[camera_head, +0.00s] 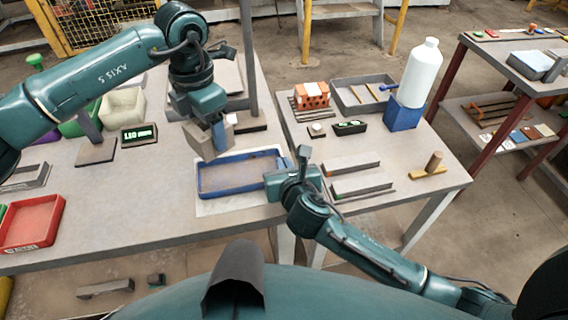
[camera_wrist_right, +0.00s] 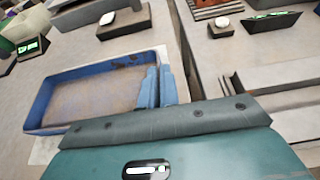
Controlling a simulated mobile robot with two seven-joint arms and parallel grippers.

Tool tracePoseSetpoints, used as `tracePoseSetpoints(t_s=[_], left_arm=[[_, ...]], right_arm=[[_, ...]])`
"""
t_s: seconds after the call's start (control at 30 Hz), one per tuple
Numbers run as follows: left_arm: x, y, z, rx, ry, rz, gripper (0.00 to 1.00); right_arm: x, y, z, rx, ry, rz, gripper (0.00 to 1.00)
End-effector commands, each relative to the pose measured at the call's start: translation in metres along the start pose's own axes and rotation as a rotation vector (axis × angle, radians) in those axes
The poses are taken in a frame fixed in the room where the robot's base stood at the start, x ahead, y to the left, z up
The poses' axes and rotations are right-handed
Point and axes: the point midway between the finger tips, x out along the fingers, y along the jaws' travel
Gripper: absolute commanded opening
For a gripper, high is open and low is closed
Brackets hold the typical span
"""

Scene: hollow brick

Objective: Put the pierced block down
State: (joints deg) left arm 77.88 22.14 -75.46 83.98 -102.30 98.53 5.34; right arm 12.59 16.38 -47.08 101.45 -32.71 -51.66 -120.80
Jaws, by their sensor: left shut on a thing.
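The pierced block, a grey-beige block (camera_head: 194,139), hangs tilted in my left gripper (camera_head: 219,135), which is shut on it. No holes can be made out on the faces I see. The block is just up and left of the blue tray (camera_head: 203,192), apparently above the left table. The blue tray has a brownish floor and looks empty; it also shows in the right wrist view (camera_wrist_right: 40,105). My right gripper (camera_head: 303,153) is at the tray's right end. In the right wrist view its blue fingers (camera_wrist_right: 159,85) are close together with nothing seen between them.
An orange brick with holes (camera_head: 313,94) lies on a rack on the right table, near a grey tray (camera_head: 349,97) and a white bottle (camera_head: 423,70) on a blue block (camera_head: 403,115). A grey post (camera_head: 249,60) stands behind my left gripper. A red tray (camera_head: 35,222) is far left.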

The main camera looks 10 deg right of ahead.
Motion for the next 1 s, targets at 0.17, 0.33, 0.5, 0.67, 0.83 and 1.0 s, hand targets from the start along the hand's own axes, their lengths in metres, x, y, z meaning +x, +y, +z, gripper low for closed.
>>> tracePoseSetpoints(t_s=[0.17, 0.33, 0.5, 0.67, 0.83, 1.0], left_arm=[[-0.001, 0.0, 0.0, 0.0, -0.001, 0.001, 0.32], [-0.001, 0.0, 0.0, 0.0, -0.001, 0.001, 0.32], [-0.001, 0.0, 0.0, -0.004, -0.001, 0.001, 0.32], [0.001, -0.002, 0.003, -0.107, -0.001, 0.0, 0.32], [0.004, -0.006, 0.011, -0.396, -0.002, -0.001, 0.32], [0.008, -0.01, 0.019, -0.715, -0.002, -0.001, 0.32]], right_arm=[[0.0, 0.0, 0.0, 0.0, 0.0, 0.0, 0.0], [0.0, 0.0, 0.0, 0.0, 0.0, 0.0, 0.0], [0.0, 0.0, 0.0, 0.0, 0.001, 0.0, 0.0], [0.0, 0.0, 0.0, 0.0, 0.001, 0.0, 0.0], [0.0, 0.0, 0.0, 0.0, 0.001, 0.0, 0.0], [0.0, 0.0, 0.0, 0.0, 0.001, 0.0, 0.0]])
